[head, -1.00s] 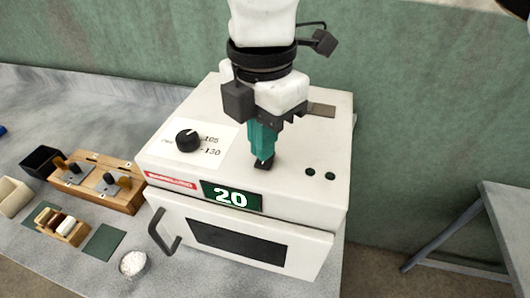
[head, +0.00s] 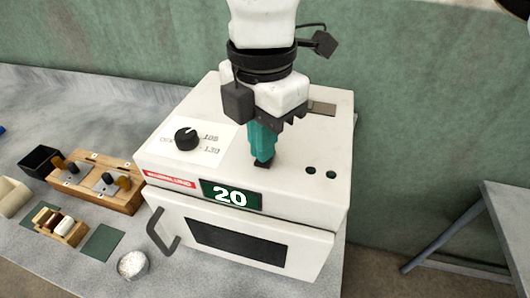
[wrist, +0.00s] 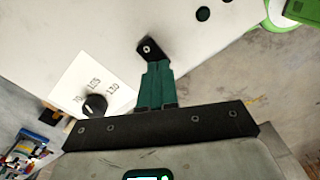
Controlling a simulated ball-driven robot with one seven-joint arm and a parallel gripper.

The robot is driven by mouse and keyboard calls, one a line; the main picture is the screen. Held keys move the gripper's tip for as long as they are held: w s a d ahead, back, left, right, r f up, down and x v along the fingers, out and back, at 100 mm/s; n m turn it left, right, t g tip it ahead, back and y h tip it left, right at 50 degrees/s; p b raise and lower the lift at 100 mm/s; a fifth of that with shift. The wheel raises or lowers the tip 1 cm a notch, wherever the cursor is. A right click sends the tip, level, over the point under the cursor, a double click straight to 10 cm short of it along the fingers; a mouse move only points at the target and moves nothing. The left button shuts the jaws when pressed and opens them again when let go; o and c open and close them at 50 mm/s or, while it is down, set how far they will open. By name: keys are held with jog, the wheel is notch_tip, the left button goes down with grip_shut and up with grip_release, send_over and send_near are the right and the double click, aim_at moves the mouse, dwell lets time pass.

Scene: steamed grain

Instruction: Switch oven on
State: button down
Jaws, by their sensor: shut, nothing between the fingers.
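The white oven (head: 300,150) stands on the counter with its door closed. Its green display (head: 231,195) reads 20. A small black switch-like piece (wrist: 149,49) with a pale round mark lies right at the fingertips. I cannot tell whether they touch it.
Left of the oven are a wooden block with metal plates (head: 97,182), a small wooden rack (head: 62,226), a green square (head: 103,242) and a dish of white grain (head: 132,265). Two dark round spots (head: 320,172) are on the oven's top right.

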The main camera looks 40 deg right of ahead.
jog(key=shift+f+b, duration=0.6)
dwell(0.3)
jog(key=shift+r+p, duration=1.4)
jog(key=shift+r, duration=2.15)
